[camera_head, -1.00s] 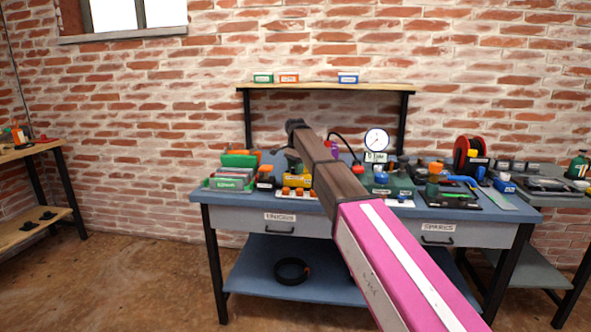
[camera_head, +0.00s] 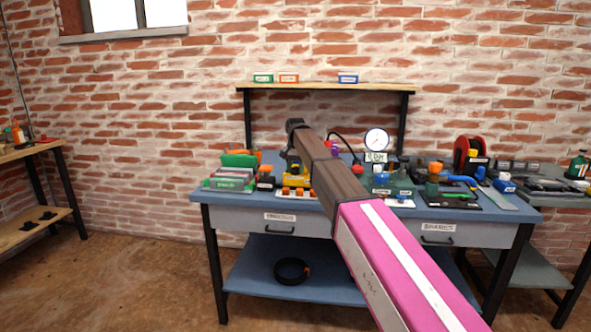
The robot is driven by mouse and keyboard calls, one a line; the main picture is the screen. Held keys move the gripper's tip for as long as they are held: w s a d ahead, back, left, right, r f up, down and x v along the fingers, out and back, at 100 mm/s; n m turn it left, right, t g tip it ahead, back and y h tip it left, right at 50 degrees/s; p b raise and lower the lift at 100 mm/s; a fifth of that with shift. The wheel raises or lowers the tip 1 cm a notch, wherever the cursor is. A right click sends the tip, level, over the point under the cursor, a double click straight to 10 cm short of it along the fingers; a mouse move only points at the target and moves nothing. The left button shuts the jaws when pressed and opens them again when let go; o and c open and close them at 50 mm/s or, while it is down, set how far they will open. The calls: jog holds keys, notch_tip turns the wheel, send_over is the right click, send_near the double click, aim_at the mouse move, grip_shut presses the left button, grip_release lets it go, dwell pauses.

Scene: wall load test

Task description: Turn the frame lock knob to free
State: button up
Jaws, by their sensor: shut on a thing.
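My gripper (camera_head: 292,160) is at the far end of my arm, low over the workbench, at a yellow unit (camera_head: 296,180). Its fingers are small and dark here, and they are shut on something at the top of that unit. I take this to be the frame lock knob, but the knob itself is hidden by the fingers and my wrist. Its setting cannot be read from this view. My arm covers part of the bench to the right of the yellow unit.
The blue workbench (camera_head: 262,227) is crowded. Green and white boxes (camera_head: 236,172) stand left of the yellow unit. A round gauge (camera_head: 376,139) and a red reel (camera_head: 467,153) stand to the right. A wooden shelf (camera_head: 325,87) is above, and the floor in front is clear.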

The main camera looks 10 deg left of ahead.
aim_at(295, 168)
jog(key=n, duration=0.5)
jog(key=shift+n, duration=0.3)
jog(key=n, duration=0.4)
jog(key=shift+n, duration=0.7)
jog(key=o, duration=0.9)
notch_tip(295, 168, up, 11)
jog(key=shift+f, duration=0.1)
jog(key=shift+s, duration=0.1)
